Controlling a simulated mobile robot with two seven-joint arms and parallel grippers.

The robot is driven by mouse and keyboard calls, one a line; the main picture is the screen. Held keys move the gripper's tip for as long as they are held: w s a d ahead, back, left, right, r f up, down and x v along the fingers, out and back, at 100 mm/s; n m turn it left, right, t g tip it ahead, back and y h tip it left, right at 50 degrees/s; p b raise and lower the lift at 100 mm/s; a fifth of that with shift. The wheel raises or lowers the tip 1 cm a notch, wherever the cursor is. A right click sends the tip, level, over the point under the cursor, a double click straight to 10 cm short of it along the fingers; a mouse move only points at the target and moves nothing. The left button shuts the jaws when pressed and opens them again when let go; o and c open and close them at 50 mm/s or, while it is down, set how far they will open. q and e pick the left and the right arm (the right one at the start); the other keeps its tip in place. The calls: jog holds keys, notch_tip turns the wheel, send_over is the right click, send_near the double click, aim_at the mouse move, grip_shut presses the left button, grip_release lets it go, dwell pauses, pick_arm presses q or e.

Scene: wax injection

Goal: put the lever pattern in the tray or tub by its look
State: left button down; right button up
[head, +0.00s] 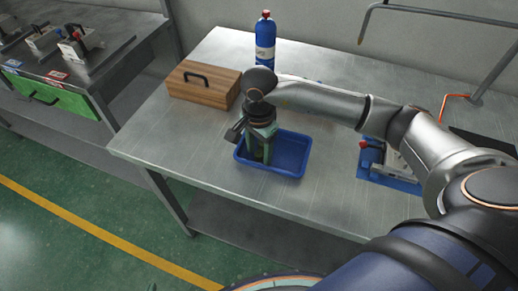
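A blue tub (290,170) stands on the steel table near its front edge. My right arm reaches in from the right, and its gripper (260,152) points down over the left part of the tub, with its lower end inside the rim. The gripper's fingertips are small and dark here, so I cannot tell whether they are open or shut, or whether they hold anything. I cannot make out a lever pattern; the gripper hides part of the tub's inside. My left gripper is not in view.
A wooden box (203,84) with a black handle and a blue bottle (265,42) stand behind the tub. A device with a red knob (375,143) on a blue base is partly behind my arm. A bent metal pipe (495,70) rises at the right. Bare table (185,145) lies left of the tub.

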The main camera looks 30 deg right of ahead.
aim_at(259, 154)
jog(key=shift+r, duration=0.1)
notch_tip(259, 154, up, 12)
jog(key=shift+b, duration=0.35)
dwell(0.4)
